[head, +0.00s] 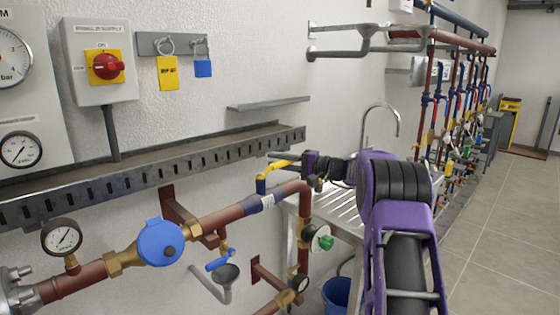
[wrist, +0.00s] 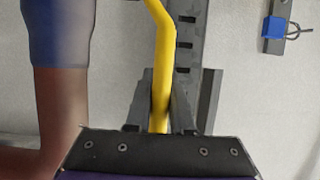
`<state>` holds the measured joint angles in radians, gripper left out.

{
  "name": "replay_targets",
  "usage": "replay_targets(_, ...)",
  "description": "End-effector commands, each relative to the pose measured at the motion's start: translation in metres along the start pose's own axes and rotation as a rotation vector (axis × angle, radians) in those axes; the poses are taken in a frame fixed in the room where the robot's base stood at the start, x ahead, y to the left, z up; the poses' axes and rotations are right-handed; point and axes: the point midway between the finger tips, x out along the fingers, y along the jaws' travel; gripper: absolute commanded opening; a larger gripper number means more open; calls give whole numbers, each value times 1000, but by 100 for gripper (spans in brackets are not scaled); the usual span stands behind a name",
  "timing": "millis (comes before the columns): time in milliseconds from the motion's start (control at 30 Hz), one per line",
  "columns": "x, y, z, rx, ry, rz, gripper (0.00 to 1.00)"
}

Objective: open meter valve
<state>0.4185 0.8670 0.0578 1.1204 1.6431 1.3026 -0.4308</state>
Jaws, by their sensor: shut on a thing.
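The blue round water meter (head: 160,242) sits in the copper pipe line at the lower left. To its right, a valve with a bent yellow lever handle (head: 275,172) stands above the pipe near the pipe's elbow. My gripper (head: 293,160) reaches in from the right and is shut on the end of the yellow handle. The wrist view shows the yellow handle (wrist: 163,70) running down between the two dark fingers (wrist: 170,108). The fingers hide part of the handle's end.
The copper pipe (wrist: 60,115) with a blue-grey band is left of my gripper in the wrist view. A slotted grey rail (head: 150,175) runs along the wall behind. A smaller valve with a blue handle (head: 220,261) hangs below the pipe. A steel sink (head: 335,192) lies behind my arm.

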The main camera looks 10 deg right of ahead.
Motion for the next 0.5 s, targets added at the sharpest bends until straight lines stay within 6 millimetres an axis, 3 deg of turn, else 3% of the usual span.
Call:
replay_targets(467, 2, -3, -1, -4, -11, -4, 0)
replay_targets(500, 2, -3, -1, -4, -11, -5, 25)
